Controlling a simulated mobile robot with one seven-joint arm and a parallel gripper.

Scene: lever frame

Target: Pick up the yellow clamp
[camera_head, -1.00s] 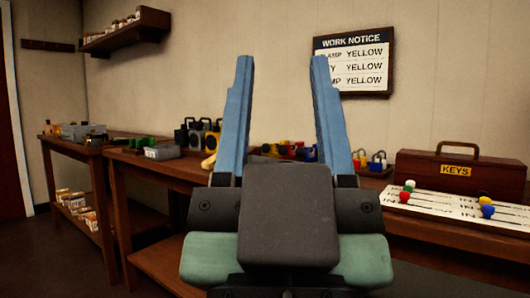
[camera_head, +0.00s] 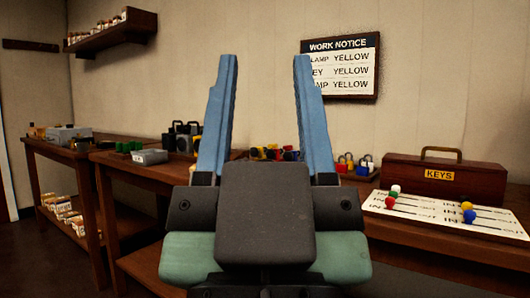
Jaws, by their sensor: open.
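My gripper (camera_head: 262,75) is open and empty, its two blue fingers pointing up and spread wide in the middle of the view. Behind and between the fingers, a row of small coloured things lies on the long wooden workbench. A yellow one (camera_head: 257,153) there, beside red and blue ones, may be the yellow clamp; it is too small to tell its shape. The gripper is nearer to me than this row and apart from it. The right finger and the gripper's body hide part of the bench.
A work notice (camera_head: 340,66) hangs on the wall. A wooden KEYS box (camera_head: 443,172) and a white IN/OUT board (camera_head: 426,219) with coloured knobs stand at right. Small padlocks (camera_head: 363,167) sit left of the box. Black lamp-like items (camera_head: 180,138) and a grey bin (camera_head: 150,157) are at left.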

